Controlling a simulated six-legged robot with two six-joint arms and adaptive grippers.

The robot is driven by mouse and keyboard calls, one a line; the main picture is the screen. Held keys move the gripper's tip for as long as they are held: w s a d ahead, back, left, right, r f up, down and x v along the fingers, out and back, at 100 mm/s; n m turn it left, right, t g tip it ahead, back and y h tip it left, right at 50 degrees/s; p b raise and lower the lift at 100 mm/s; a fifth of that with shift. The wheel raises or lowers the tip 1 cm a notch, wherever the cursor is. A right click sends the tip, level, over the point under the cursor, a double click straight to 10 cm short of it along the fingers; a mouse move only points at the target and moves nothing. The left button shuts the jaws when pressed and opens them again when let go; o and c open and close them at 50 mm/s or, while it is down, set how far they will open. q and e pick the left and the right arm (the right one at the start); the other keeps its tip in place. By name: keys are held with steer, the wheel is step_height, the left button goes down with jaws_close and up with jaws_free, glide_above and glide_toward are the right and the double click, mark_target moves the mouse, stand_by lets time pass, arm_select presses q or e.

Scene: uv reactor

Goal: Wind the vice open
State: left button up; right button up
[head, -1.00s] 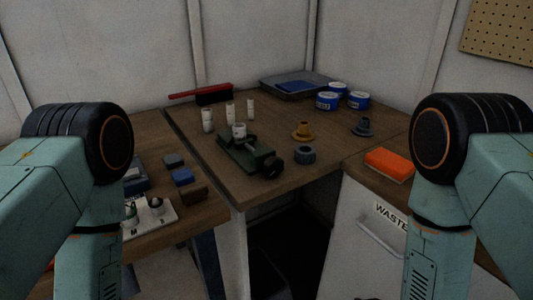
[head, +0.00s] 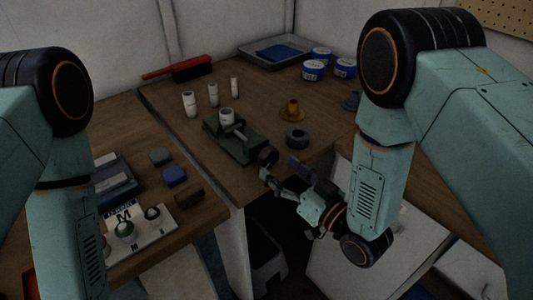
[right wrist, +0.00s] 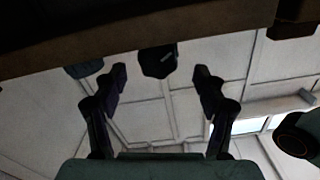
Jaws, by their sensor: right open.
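The green vice (head: 232,139) sits on the corner bench with a white cylinder (head: 226,116) at its jaws. Its black knob (head: 267,156) sticks out at the bench's front edge. My right gripper (head: 281,169) is open and empty, just in front of the knob and a little below it. In the right wrist view the fingers (right wrist: 160,75) are spread and the dark knob (right wrist: 158,60) shows between the fingertips, with clear gaps on both sides. I cannot tell how far ahead the knob is. My left arm shows at the left, but its gripper is out of view.
A grey ring (head: 297,138) and a yellow-brown flanged part (head: 292,110) stand right of the vice. White cylinders (head: 189,104) stand behind it. Blue tubs (head: 313,70) and a grey tray (head: 270,53) are at the back. A white board (head: 140,232) lies at left.

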mark_target(272, 160)
steer(key=x, duration=0.4)
steer(key=shift+d, duration=0.1)
steer(key=shift+w+f, duration=0.1)
steer(key=shift+w, duration=0.45)
steer(key=shift+s+a, duration=0.1)
steer(key=shift+a, duration=0.3)
steer(key=shift+d, duration=0.1)
steer(key=c, duration=1.2)
